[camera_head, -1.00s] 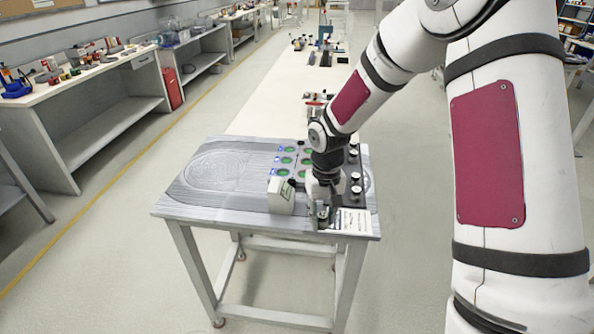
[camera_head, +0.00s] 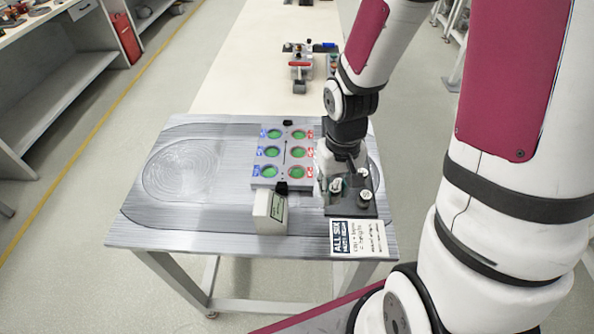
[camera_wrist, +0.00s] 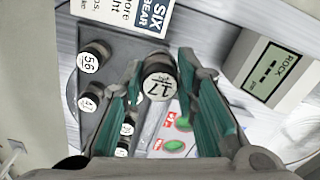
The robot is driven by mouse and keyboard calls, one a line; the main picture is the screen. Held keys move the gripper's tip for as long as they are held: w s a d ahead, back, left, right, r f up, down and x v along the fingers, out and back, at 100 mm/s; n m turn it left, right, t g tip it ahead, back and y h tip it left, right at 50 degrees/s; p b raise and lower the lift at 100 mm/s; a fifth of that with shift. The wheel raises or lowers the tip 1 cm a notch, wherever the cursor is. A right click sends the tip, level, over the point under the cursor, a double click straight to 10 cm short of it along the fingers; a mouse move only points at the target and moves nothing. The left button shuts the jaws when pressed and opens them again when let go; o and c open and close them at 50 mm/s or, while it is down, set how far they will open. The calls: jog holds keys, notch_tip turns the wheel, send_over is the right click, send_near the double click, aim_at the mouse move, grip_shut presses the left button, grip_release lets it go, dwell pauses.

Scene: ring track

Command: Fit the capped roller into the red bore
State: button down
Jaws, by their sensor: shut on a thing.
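My gripper (camera_head: 331,187) is shut on a dark roller (camera_wrist: 160,79) with a pale end face marked 17, between teal finger pads in the wrist view (camera_wrist: 160,66). The gripper is over the left part of the dark rack, just right of the grey bore plate (camera_head: 285,161). The plate has a left column with blue marks and a right column with red marks. Red-marked bores (camera_head: 297,172) show green inside and look empty. Two of them show in the wrist view (camera_wrist: 174,145). How far the roller is above the rack cannot be told.
The dark rack (camera_head: 343,211) holds several numbered rollers (camera_head: 365,195), one marked 56 (camera_wrist: 93,57). A white box with a display (camera_head: 269,212) stands in front of the plate. A printed card (camera_head: 357,239) lies by the table's front edge. The table's left side (camera_head: 183,170) is clear.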

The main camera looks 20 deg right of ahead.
jog(key=shift+s+r, duration=0.1)
jog(key=shift+s, duration=0.45)
send_over(297, 174)
jog(key=shift+f, duration=0.8)
jog(key=shift+f+p, duration=0.3)
jog(key=shift+f, duration=1.45)
jog(key=shift+f, duration=0.2)
jog(key=c, duration=1.2)
grip_release()
jog(key=shift+c, duration=0.2)
jog(key=shift+r, duration=0.1)
